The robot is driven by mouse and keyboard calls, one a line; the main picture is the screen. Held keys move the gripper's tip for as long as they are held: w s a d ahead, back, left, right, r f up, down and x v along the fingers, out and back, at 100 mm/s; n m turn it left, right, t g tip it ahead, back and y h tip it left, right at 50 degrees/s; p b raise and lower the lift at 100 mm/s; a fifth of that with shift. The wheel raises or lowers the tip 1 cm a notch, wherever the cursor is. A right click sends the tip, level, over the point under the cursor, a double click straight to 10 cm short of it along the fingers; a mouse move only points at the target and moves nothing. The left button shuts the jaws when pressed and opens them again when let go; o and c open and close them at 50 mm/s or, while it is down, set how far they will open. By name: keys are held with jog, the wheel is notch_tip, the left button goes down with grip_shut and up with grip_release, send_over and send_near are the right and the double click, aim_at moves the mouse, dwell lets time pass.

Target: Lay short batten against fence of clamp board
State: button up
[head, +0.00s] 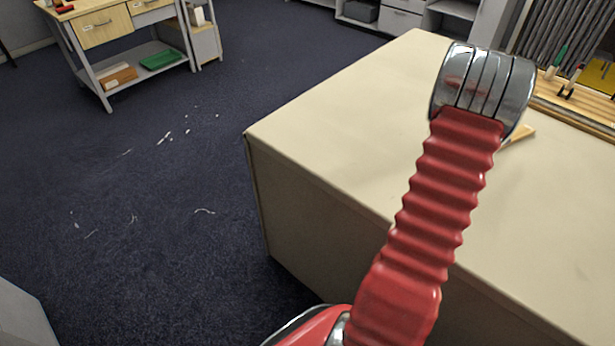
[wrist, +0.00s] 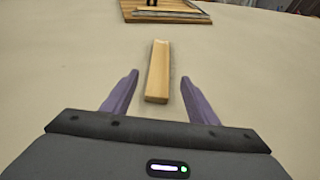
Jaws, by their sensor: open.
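The short batten (wrist: 158,75) is a pale wooden strip lying flat on the table in the wrist view, pointing away from me. My gripper (wrist: 161,93) is open, with its two purple fingers on either side of the batten's near end and apart from it. Nothing is held. The clamp board (wrist: 130,13) lies beyond the batten at the top of the wrist view, partly cut off. In the head view my red arm hides most of the batten (head: 521,136), and the clamp board (head: 575,113) shows at the right edge. My gripper is hidden there.
Clamps with a green (head: 561,54) and a red handle stand at the clamp board, near a yellow item (head: 602,76). A workbench (head: 105,30) stands far off across the carpet.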

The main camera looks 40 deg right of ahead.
jog(key=w+a+r+m+t+y, duration=0.1)
jog(key=w+a+r+m, duration=0.3)
jog(key=a, duration=0.6)
jog(key=w+a+r+m+t+y, duration=0.1)
jog(key=w+a+r+m, duration=0.1)
jog(key=w+a+r, duration=0.6)
jog(key=w+a+r+m+t+y, duration=0.15)
jog(key=a+m, duration=0.25)
jog(key=a, duration=0.8)
jog(key=s+a+m+t+y, duration=0.2)
jog(key=a+y, duration=0.3)
jog(key=a, duration=1.7)
jog(key=s+a+m+t+y, duration=0.2)
jog(key=s+a+m+y, duration=0.2)
jog(key=a, duration=1.9)
jog(key=shift+s+f+y, duration=0.15)
jog(key=shift+y, duration=0.2)
jog(key=shift+o, duration=0.4)
jog(key=shift+t, duration=0.25)
